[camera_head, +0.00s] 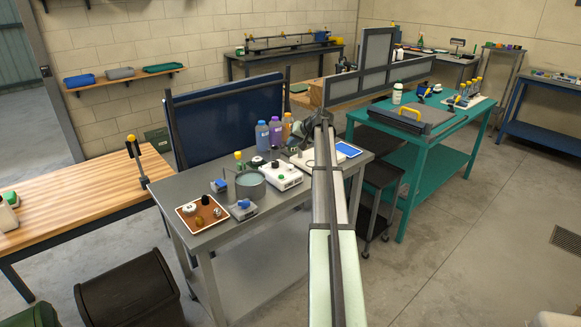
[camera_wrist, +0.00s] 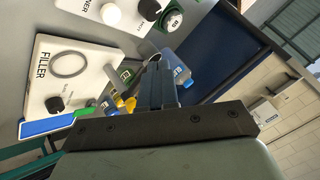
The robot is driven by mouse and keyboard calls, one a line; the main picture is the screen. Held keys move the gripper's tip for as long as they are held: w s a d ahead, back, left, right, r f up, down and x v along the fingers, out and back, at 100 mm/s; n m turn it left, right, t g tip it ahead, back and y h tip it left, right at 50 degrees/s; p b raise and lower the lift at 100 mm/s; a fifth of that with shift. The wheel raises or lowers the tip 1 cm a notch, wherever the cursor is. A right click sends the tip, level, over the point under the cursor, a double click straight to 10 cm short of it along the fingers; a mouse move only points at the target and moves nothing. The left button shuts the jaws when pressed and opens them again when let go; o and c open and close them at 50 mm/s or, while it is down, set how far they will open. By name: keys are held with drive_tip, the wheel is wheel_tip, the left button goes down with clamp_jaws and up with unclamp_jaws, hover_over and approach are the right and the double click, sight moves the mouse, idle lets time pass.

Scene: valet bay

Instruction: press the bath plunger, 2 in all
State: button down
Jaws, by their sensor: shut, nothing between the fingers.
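A round grey bath (camera_head: 250,190) stands on the grey metal table, left of my arm in the head view. A slim post with a yellow top (camera_head: 239,156) rises just behind it; I cannot tell which part is the bath plunger. The bath does not show clearly in the wrist view.
A white box with knobs (camera_head: 281,179) stands right of the bath. A brown tray with knobs (camera_head: 190,211) and blue-handled blocks (camera_head: 241,208) are near the front left. A white FILLER panel (camera_wrist: 84,84) is close to my gripper. A dark blue board (camera_head: 226,118) stands behind.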

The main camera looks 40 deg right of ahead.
sight(292, 166)
drive_tip(key=shift+f, duration=3.7)
drive_tip(key=shift+f, duration=0.2)
drive_tip(key=shift+f, duration=0.25)
drive_tip(key=shift+f, duration=0.75)
idle(0.4)
drive_tip(key=shift+r, duration=1.2)
drive_tip(key=shift+r, duration=0.1)
drive_tip(key=shift+r, duration=2.4)
